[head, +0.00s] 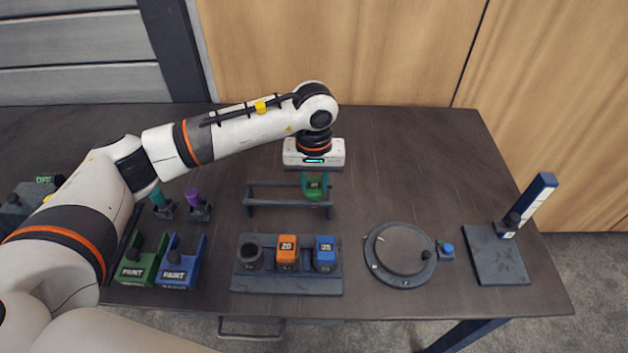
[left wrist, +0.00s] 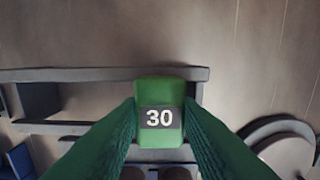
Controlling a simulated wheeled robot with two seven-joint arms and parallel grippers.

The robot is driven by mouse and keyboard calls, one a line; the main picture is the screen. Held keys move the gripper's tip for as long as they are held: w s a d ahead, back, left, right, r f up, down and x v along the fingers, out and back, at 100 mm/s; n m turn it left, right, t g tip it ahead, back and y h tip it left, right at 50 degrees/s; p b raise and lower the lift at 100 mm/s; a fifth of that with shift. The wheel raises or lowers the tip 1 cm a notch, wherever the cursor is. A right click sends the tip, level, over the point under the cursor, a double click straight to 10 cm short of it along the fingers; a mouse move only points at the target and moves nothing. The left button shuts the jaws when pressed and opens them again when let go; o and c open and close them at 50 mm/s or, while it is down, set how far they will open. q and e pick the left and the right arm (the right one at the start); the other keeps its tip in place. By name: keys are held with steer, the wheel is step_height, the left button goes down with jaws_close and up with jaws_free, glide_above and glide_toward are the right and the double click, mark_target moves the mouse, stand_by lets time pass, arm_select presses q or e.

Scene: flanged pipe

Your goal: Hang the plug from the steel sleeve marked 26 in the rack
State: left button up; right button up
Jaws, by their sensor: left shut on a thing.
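My left gripper (head: 314,172) points down over the right end of the dark rack (head: 275,184). It is shut on a green plug (head: 315,188), which reads 30 in the left wrist view (left wrist: 160,118), not 26. The plug is at the rack's rails near the right end; I cannot tell if it rests on them. The sleeve block (head: 285,284) stands in front of the rack. Its left sleeve (head: 250,254) looks empty; its number is unreadable. An orange plug (head: 287,252) marked 20 and a blue plug (head: 325,252) sit beside it. My right gripper is not in view.
A dark ring flange (head: 377,269) lies right of the block, and a blue-post stand (head: 497,256) is at the far right. Green (head: 136,268) and blue (head: 180,268) paint holders stand at left. The table between rack and flange is clear.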

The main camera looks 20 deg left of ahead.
mark_target(314, 186)
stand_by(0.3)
arm_select(q)
steer(key=o, duration=1.6)
steer(key=shift+c, duration=0.2)
steer(key=shift+r+p, duration=1.3)
steer(key=shift+r, duration=2.2)
